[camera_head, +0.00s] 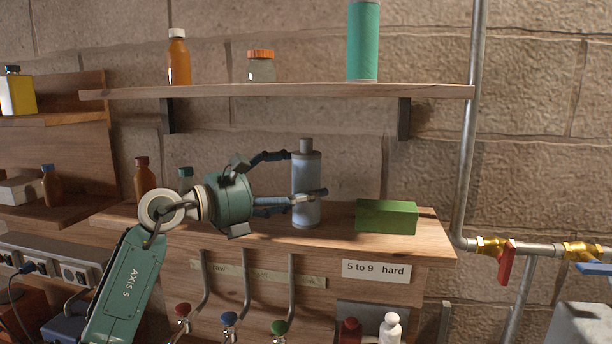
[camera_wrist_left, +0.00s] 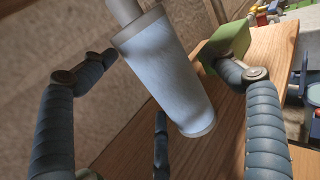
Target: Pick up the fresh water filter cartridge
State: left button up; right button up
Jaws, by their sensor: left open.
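A pale blue-grey cylinder with grey end caps and a narrow neck, which looks like the filter cartridge (camera_head: 306,172), stands upright on the lower wooden shelf. My left gripper (camera_head: 308,175) is open around it, with fingers on both sides. In the left wrist view the cartridge (camera_wrist_left: 168,75) fills the middle between the spread fingers (camera_wrist_left: 165,100). One finger passes in front of it in the head view. I cannot tell whether any finger touches it. My right gripper is not in view.
A green block (camera_head: 386,217) lies on the lower shelf (camera_head: 340,240) just right of the cartridge. The upper shelf (camera_head: 290,91) with bottles is above. Small bottles (camera_head: 144,178) stand behind my left arm. A vertical pipe (camera_head: 468,150) runs at the right.

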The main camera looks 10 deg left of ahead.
pick_arm(q)
jog(key=shift+w+d, duration=0.35)
jog(key=shift+d, duration=0.05)
jog(key=shift+a, duration=0.2)
jog(key=c, duration=0.5)
jog(key=shift+d, duration=0.1)
jog(key=c, duration=0.9)
jog(key=shift+s, duration=0.1)
jog(key=shift+c, duration=0.2)
